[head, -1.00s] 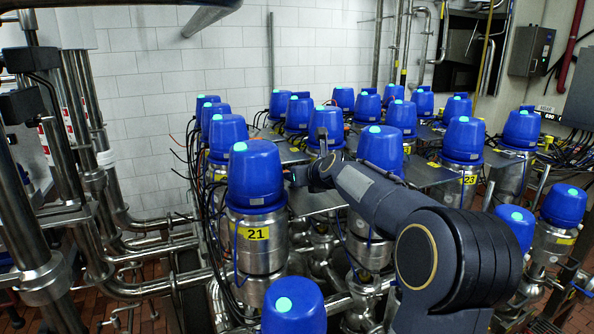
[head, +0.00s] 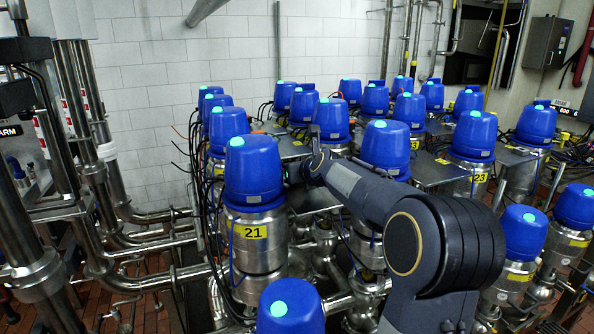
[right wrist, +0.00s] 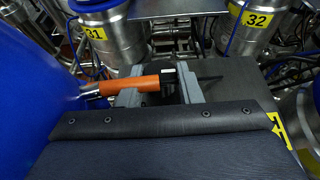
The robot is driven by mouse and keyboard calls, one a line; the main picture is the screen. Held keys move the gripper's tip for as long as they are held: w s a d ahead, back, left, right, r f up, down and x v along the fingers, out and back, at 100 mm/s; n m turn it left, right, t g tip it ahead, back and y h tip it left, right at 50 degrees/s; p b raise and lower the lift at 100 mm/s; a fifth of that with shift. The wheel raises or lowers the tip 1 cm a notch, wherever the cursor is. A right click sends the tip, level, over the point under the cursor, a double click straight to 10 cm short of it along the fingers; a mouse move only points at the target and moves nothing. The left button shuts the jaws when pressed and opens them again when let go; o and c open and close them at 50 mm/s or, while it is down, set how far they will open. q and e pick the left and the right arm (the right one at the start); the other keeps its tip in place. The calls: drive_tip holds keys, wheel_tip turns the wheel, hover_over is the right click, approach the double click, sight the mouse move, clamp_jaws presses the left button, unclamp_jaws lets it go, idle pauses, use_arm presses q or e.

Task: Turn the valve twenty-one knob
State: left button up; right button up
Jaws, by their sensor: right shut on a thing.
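Valve twenty-one (head: 253,172) has a blue domed head with a pale green light on top, over a steel body with a yellow "21" label (head: 249,232). My right gripper (right wrist: 160,80) is beside the right side of its blue head. In the right wrist view, an orange knob (right wrist: 143,84) on a metal stem reaches from the blue head (right wrist: 32,95) at the left in between my grey fingers, and they are shut on it. In the head view the knob is hidden and the right fingers are hard to make out. My left gripper is in no view.
Several similar blue-topped valves stand close around, one in front (head: 290,308) and one to the right (head: 386,146). Flat metal plates (head: 437,177) lie between the rows. Steel pipes (head: 62,205) crowd the left. Bodies labelled 31 (right wrist: 110,30) and 32 (right wrist: 255,28) stand beyond the gripper.

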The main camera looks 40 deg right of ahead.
drive_tip(key=shift+d+f+b, duration=0.1)
drive_tip(key=shift+f+b, duration=0.1)
drive_tip(key=shift+b, duration=0.35)
drive_tip(key=n+y+b, duration=0.2)
drive_tip(key=b, duration=0.1)
drive_tip(key=shift+s+d+f+t, duration=0.1)
drive_tip(key=shift+d+f+t, duration=0.05)
drive_tip(key=shift+t, duration=0.15)
drive_tip(key=shift+d+n+y, duration=0.1)
drive_tip(key=shift+n+y, duration=0.3)
drive_tip(key=shift+y, duration=0.2)
drive_tip(key=shift+r+n+y+b, duration=0.2)
drive_tip(key=shift+n+y+b, duration=0.1)
drive_tip(key=shift+n+y, duration=0.15)
drive_tip(key=shift+d+r+n+y+p, duration=0.1)
drive_tip(key=shift+r+n+y+p, duration=0.1)
drive_tip(key=shift+n+y+p, duration=0.35)
drive_tip(key=n+y+p, duration=0.2)
drive_tip(key=y, duration=0.1)
drive_tip(key=shift+d+r, duration=0.15)
drive_tip(key=shift+n+g+y+p, duration=0.6)
drive_tip(key=shift+n+y+p, duration=0.1)
drive_tip(key=shift+n+y, duration=0.15)
drive_tip(key=shift+f+n+g+y, duration=0.2)
drive_tip(key=shift+n+g+y, duration=0.3)
drive_tip(key=shift+n+y, duration=0.45)
